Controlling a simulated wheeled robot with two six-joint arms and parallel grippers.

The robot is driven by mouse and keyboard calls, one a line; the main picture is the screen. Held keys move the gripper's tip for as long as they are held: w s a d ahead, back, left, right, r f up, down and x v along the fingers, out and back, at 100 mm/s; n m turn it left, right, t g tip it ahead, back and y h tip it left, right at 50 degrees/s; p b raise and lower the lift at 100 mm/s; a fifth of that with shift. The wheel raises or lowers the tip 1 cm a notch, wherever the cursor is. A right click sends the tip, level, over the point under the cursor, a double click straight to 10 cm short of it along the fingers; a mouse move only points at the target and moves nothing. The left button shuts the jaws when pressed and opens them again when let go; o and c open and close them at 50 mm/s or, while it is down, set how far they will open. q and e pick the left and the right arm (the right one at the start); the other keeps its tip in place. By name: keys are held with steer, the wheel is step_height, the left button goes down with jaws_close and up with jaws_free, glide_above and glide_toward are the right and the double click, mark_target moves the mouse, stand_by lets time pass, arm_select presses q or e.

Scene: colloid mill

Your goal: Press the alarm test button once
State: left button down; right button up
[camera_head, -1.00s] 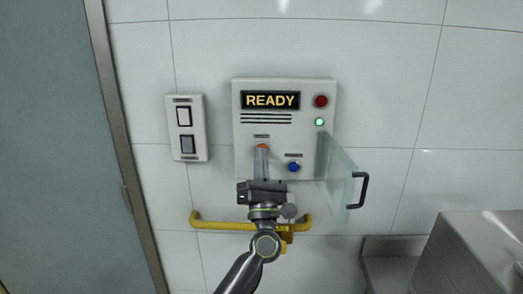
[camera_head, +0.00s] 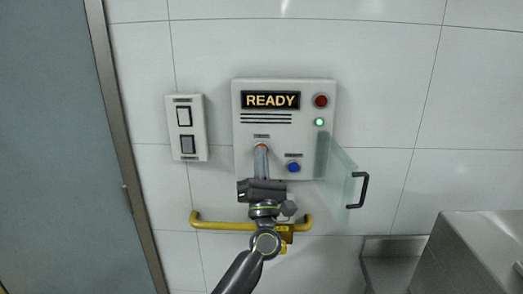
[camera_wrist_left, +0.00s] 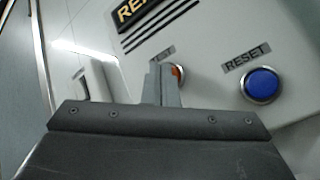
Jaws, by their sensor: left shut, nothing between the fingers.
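The alarm panel (camera_head: 285,165) is a white wall box with a lit "READY" display (camera_head: 270,100). Its orange test button (camera_head: 261,145) is mostly hidden behind my left gripper's fingertips. In the left wrist view, a sliver of the orange test button (camera_wrist_left: 177,72) shows at the fingers' right edge, under a partly covered label ending in "ST". My left gripper (camera_head: 261,150) is shut and empty, with its tips right at the button. I cannot tell whether they touch it. It also shows in the left wrist view (camera_wrist_left: 160,75). My right gripper is not in view.
A blue reset button (camera_head: 293,167) sits right of the fingers. A clear cover (camera_head: 340,170) with a black handle (camera_head: 360,190) stands open at the panel's right. A yellow rail (camera_head: 215,224) runs below. A switch plate (camera_head: 187,128) is left. A green lamp (camera_head: 319,122) glows.

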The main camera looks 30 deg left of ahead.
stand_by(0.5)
arm_select(q)
steer(key=shift+s+d, duration=0.4)
steer(key=shift+s, duration=0.25)
steer(key=shift+s, duration=0.1)
steer(key=shift+s+d+p, duration=0.1)
steer(key=shift+s+d, duration=0.35)
steer(key=shift+s, duration=0.25)
steer(key=shift+s+d+p, duration=0.15)
steer(key=shift+s+d, duration=0.25)
steer(key=shift+s, duration=0.25)
steer(key=shift+s+d+p, duration=0.1)
steer(key=shift+s+d, duration=0.35)
steer(key=shift+s, duration=0.25)
